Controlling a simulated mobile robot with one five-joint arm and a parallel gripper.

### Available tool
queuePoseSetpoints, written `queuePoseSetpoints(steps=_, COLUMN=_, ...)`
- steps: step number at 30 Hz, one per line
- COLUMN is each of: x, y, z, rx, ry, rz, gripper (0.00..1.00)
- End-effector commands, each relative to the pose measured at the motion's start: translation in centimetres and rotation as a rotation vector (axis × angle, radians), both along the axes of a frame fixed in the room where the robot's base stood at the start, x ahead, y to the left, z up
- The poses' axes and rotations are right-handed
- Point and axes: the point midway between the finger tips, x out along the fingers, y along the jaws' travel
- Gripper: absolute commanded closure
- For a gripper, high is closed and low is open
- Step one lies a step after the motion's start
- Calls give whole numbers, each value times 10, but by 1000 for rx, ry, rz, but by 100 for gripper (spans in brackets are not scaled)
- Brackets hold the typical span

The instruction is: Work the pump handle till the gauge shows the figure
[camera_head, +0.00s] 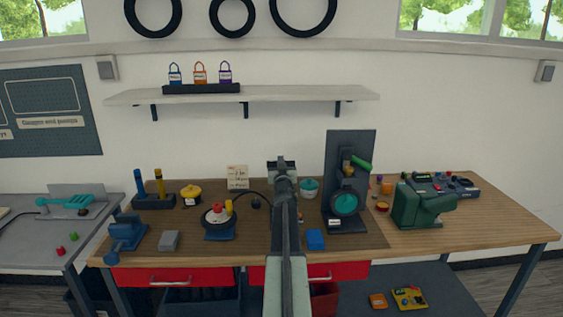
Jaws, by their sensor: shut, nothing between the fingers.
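My arm stretches up the middle of the picture, with my gripper (281,162) at its far end, seen small, shut and empty over the workbench. A round white-faced device (214,217) with red and yellow parts sits on a blue base left of my arm; it may be the gauge, but no figure can be read. A dark hose (252,193) curves from it toward my arm, which hides its far end. Right of my arm, a dark upright panel (335,150) carries a green handle (361,163) and a teal round part. I cannot tell which handle is the pump's.
The wooden workbench (430,237) holds a blue vise (124,236), a grey block (169,240), a blue block (315,239), a teal pot (309,187) and a green machine (420,205). A note card (238,176) stands at the back. A shelf (280,94) hangs above.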

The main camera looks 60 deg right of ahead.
Motion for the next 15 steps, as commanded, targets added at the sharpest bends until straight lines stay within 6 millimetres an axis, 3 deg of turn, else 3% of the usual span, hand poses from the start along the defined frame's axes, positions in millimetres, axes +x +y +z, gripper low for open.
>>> queuePoseSetpoints(steps=1, x=0, y=0, z=-22, rx=3, ry=2, rz=-1, gripper=100)
queuePoseSetpoints(steps=3, x=0, y=0, z=-29, rx=3, ry=2, rz=-1, gripper=100)
queuePoseSetpoints(steps=15, x=0, y=0, z=-28, rx=7, ry=4, rz=-2, gripper=100)
